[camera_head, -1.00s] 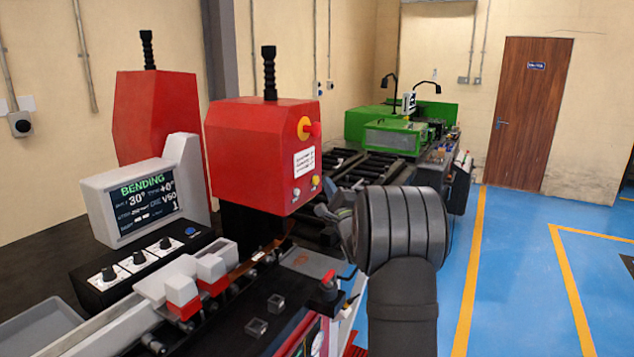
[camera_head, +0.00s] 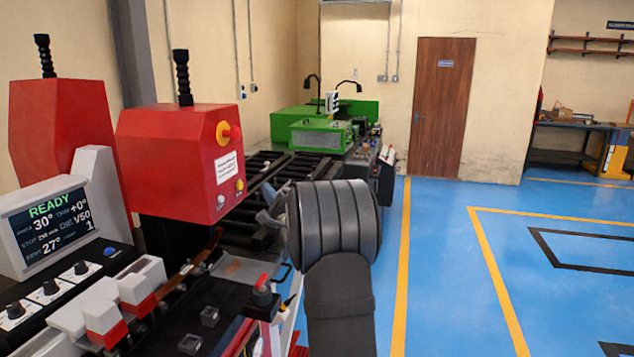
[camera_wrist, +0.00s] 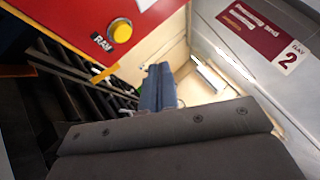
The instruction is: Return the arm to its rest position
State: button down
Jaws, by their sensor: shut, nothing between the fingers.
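My arm (camera_head: 338,300) rises at the front centre of the head view, with its thick ribbed dark joint nearest the camera. My gripper (camera_head: 268,208) shows only partly to the left of that joint, beside the red bender head (camera_head: 165,160). In the wrist view my gripper's fingers (camera_wrist: 158,72) are together and hold nothing. The bender's screen (camera_head: 47,228) reads READY, with 30° and a bent value of 27°. A copper-coloured strip (camera_head: 198,258) lies at the bender's bed; its far part is hidden behind the red head.
A red-topped knob (camera_head: 262,290) stands at the bender's near right. A black roller table (camera_head: 245,180) and a green machine (camera_head: 320,130) lie behind my arm. The blue floor (camera_head: 440,270) to the right is open. A workbench (camera_head: 575,145) stands far right.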

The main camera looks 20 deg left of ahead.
jog(key=d, duration=0.4)
jog(key=shift+d, duration=0.15)
dwell(0.4)
